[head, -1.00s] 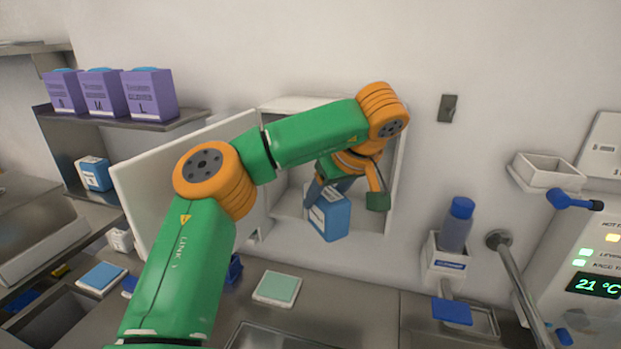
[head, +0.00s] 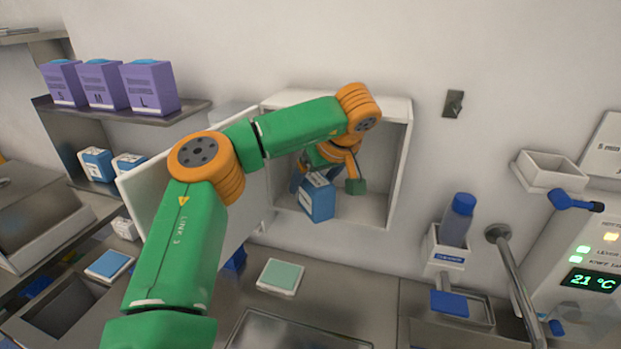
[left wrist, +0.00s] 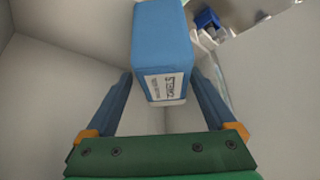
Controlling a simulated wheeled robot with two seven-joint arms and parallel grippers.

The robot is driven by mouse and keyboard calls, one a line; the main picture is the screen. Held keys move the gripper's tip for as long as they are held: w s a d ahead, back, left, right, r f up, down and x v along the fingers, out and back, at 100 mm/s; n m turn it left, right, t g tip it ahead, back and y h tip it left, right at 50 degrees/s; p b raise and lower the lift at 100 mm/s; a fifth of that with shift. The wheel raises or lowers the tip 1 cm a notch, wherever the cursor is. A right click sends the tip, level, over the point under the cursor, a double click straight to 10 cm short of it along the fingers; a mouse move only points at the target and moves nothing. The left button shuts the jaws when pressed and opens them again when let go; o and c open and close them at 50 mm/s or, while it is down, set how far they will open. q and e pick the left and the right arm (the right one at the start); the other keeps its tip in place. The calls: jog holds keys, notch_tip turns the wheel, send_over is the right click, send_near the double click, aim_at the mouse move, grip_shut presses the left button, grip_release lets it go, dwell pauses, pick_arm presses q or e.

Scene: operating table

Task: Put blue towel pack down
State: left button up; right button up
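The blue towel pack (head: 318,201) is a blue box with a white label, at the open front of a white wall cabinet (head: 398,165). My left gripper (head: 301,181) reaches into the cabinet and is shut on the pack. In the left wrist view the pack (left wrist: 163,50) sits between the two blue fingertips, label towards the camera, and sticks out past them. Its lower end is near the cabinet's front edge; I cannot tell whether it touches. The arm hides part of the cabinet. My right gripper is not in view.
The open white door (head: 150,190) stands left of the cabinet, behind my left arm. Purple boxes (head: 149,88) stand on an upper shelf, and blue-and-white packs (head: 96,164) stand below. A green pack (head: 280,276) lies on the counter.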

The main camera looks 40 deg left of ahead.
aim_at(328, 196)
pick_arm(q)
jog(key=shift+s+d+r, duration=0.15)
jog(key=shift+d+r, duration=0.05)
jog(key=shift+r, duration=0.1)
jog(key=d+b, duration=0.1)
jog(key=d, duration=0.1)
jog(key=s+d+b, duration=0.1)
jog(key=d+b, duration=0.2)
jog(key=d, duration=0.1)
jog(key=shift+s+r, duration=0.25)
jog(key=shift+s, duration=0.15)
jog(key=s+d+b, duration=0.1)
jog(key=s+d, duration=0.1)
jog(key=d, duration=0.4)
jog(key=shift+d+r, duration=0.2)
jog(key=shift+r, duration=0.15)
jog(key=shift+a, duration=0.1)
jog(key=shift+f, duration=0.1)
